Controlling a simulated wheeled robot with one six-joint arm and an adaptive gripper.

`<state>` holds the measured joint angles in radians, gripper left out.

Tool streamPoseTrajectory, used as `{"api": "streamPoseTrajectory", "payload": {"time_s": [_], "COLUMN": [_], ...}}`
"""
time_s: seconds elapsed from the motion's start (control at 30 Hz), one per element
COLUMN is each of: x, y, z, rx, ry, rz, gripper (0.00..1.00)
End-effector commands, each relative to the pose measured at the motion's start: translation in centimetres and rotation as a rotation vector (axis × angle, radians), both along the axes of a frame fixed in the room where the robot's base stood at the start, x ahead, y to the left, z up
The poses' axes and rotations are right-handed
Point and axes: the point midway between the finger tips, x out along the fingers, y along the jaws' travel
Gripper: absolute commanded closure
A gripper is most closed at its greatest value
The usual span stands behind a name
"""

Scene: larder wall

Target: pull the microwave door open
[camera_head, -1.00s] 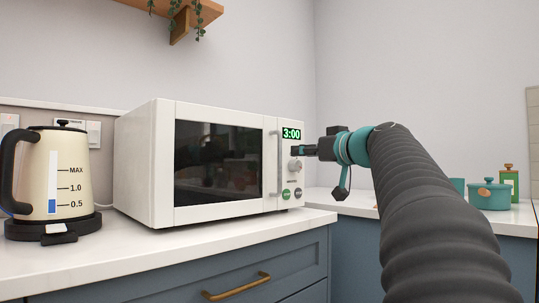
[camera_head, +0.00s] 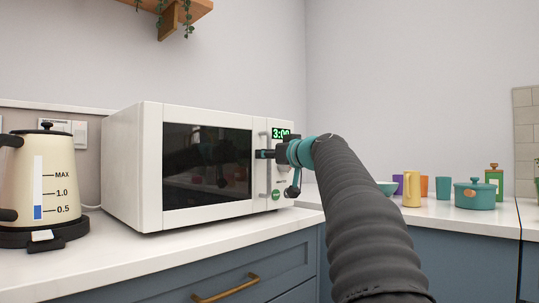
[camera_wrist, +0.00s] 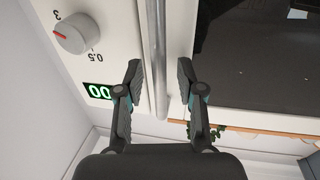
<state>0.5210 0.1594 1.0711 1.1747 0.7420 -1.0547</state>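The white microwave (camera_head: 121,165) stands on the counter with its dark-windowed door (camera_head: 207,165) shut. Its upright silver handle (camera_head: 268,182) is at the door's right side. My gripper (camera_head: 263,154) is at the upper part of the handle in the head view, partly hidden by my wrist. In the wrist view my gripper (camera_wrist: 159,68) is open. The handle (camera_wrist: 157,45) runs between its two fingers, with a gap visible on each side. The control panel, with a knob (camera_wrist: 73,33) and green display (camera_wrist: 99,91), is left of the handle there.
A cream kettle (camera_head: 62,190) stands left of the microwave. A blue drawer with a brass handle (camera_head: 226,288) is below the white counter (camera_head: 160,255). A teal pot (camera_head: 474,195), a yellow jug (camera_head: 411,190) and cups are on the right counter. A wooden shelf (camera_head: 185,12) hangs above.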

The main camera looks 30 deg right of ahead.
Motion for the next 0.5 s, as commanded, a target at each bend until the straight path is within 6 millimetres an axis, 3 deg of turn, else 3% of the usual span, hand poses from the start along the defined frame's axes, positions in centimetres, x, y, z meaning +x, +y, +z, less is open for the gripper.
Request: {"api": "streamPoseTrajectory", "payload": {"time_s": [0.07, 0.2, 0.5], "x": [-0.02, -0.03, -0.09], "y": [-0.01, -0.01, -0.01], "z": [-0.01, -0.01, -0.01], "rx": [0.000, 0.000, 0.000], "ry": [0.000, 0.000, 0.000], "rz": [0.000, 0.000, -0.001], "gripper": [0.65, 0.99, 1.00]}}
